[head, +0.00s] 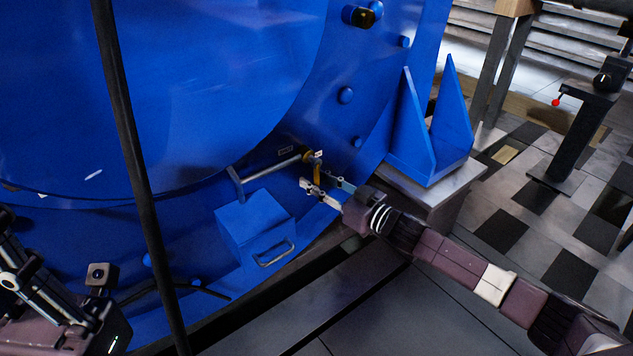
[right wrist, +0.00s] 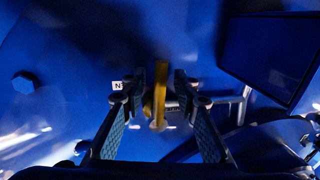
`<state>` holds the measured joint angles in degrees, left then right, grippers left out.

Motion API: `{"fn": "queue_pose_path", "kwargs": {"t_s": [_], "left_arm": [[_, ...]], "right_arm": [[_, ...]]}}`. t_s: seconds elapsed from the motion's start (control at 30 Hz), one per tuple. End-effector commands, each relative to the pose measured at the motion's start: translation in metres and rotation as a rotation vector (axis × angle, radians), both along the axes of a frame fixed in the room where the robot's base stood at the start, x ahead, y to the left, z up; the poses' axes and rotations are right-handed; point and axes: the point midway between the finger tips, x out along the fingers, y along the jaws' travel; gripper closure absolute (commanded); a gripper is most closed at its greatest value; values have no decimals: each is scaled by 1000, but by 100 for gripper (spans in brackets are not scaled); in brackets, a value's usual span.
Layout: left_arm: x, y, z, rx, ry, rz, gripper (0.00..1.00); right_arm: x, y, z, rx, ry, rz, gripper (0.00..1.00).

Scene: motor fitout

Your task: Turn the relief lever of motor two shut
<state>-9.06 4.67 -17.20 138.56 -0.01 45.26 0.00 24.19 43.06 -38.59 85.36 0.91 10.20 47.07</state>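The relief lever (head: 317,176) is a small yellow handle at the end of a grey pipe (head: 275,169), low on the big blue motor housing (head: 250,60). In the right wrist view the yellow lever (right wrist: 159,98) stands upright between the fingers of my right gripper (right wrist: 161,88), with a gap on each side. My right gripper (head: 327,189) is open around the lever in the head view and does not look closed on it. My left arm (head: 45,300) shows at the lower left; its fingers cannot be made out clearly.
A blue box with a handle (head: 255,225) sits left of the lever. A blue bracket (head: 435,135) stands to the right. A black cable (head: 135,170) hangs in front of the housing. A dark stand with a red knob (head: 556,102) is farther right on the tiled floor.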

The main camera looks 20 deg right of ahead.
Motion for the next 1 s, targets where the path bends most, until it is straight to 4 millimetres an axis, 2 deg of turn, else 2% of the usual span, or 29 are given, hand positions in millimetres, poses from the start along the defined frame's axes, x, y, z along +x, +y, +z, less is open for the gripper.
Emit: {"fn": "queue_pose_path", "kwargs": {"t_s": [0.07,0.3,0.77,1.0], "left_arm": [[0,0,0,0,0,0,100],[0,0,0,0,0,0,100],[0,0,1,-1,-1,-1,100],[-1,2,3,-5,17,0,100]], "right_arm": [[0,0,0,0,0,0,73],[0,0,0,1,-1,0,100],[0,0,1,5,1,0,100],[-2,4,3,72,25,1,100]]}}
